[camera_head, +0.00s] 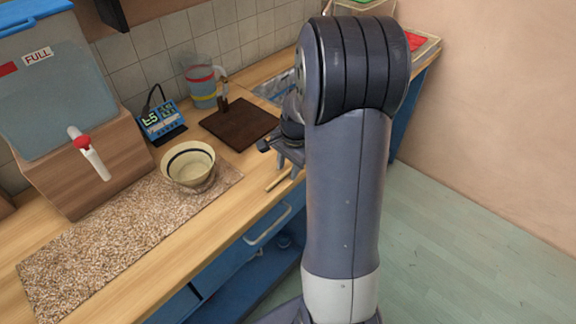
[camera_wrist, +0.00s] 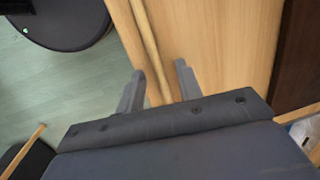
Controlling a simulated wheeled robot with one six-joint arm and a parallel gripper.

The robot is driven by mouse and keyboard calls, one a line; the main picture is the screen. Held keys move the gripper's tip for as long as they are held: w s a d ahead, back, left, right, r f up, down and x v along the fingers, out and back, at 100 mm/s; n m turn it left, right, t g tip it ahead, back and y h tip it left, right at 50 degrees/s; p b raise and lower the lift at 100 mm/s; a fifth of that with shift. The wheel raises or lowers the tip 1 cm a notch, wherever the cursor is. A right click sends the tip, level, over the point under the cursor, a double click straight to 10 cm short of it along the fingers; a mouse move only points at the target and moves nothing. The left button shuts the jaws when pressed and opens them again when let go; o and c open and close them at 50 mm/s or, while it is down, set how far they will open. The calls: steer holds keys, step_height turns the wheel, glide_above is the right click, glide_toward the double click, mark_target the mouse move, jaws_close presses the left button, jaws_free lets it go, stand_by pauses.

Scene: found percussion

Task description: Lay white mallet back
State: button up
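A thin pale wooden stick (camera_wrist: 147,40) runs up the wrist view between my gripper's two fingers, near the counter's front edge. What looks like the same stick (camera_head: 279,179) shows in the head view beside my arm. No white mallet head is visible, so I cannot tell whether this is the white mallet's handle. My gripper (camera_wrist: 160,78) is open, with a finger on each side of the stick and a gap to the right finger. In the head view my gripper (camera_head: 277,148) is partly hidden by my arm.
A cream bowl (camera_head: 188,164) sits on a speckled mat (camera_head: 110,245). Behind are a dark brown board (camera_head: 240,123), a blue digital device (camera_head: 161,124), a clear jug (camera_head: 203,88) and a water tank (camera_head: 50,85). Another stick (camera_wrist: 24,150) shows low left in the wrist view.

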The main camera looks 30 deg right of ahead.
step_height(320, 180, up, 11)
steer(key=s, duration=0.1)
steer(key=shift+d, duration=0.45)
steer(key=shift+f, duration=0.15)
steer(key=f, duration=0.7)
steer(key=w+a+f, duration=0.1)
steer(key=f, duration=0.2)
steer(key=shift+f, duration=0.25)
steer(key=shift+r, duration=0.25)
steer(key=shift+f, duration=0.1)
